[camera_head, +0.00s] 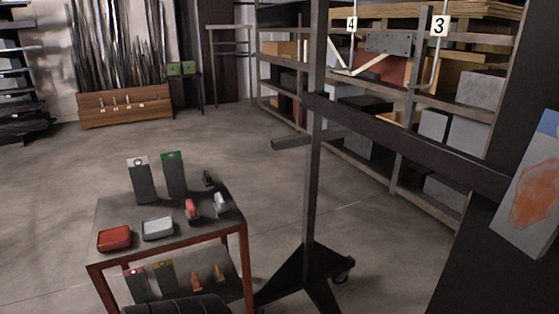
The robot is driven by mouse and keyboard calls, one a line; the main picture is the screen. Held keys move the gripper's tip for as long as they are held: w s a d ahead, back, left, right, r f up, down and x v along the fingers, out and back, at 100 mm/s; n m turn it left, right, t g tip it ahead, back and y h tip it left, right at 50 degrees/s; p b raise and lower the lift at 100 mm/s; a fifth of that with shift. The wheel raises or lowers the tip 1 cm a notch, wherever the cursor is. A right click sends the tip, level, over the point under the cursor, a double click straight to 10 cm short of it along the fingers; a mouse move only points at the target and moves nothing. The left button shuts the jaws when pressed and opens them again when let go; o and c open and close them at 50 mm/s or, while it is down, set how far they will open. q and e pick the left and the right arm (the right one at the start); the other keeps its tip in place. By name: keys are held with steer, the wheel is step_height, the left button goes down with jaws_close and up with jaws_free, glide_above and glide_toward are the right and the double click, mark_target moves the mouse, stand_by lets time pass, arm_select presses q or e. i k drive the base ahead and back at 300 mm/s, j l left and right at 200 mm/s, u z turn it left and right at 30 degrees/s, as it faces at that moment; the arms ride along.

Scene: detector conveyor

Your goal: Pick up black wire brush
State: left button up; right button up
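A small dark object (208,178) lies at the back right corner of the top of a small table (113,212) with red legs. It may be the black wire brush, but it is too small for me to make out bristles or a handle. It sits just right of two dark upright packages, one with a white top (141,182) and one with a green top (174,175).
The tabletop also holds a red container (114,239), a pale container (157,228), a red item (191,210) and a white item (221,204). A lower shelf holds several small items. A dark metal stand (312,190) is right of the table. Floor left is clear.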

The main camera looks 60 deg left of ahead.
mark_target(208, 182)
steer(key=k+j+u, duration=0.15)
steer(key=u, duration=2.3)
steer(key=z, duration=1.55)
steer(key=u, duration=1.55)
steer(key=i, duration=0.4)
steer(key=i+z, duration=0.1)
steer(key=z, duration=0.3)
steer(key=i+j+z, duration=0.1)
steer(key=z, duration=0.25)
steer(key=i+j+z, duration=0.1)
steer(key=z, duration=0.3)
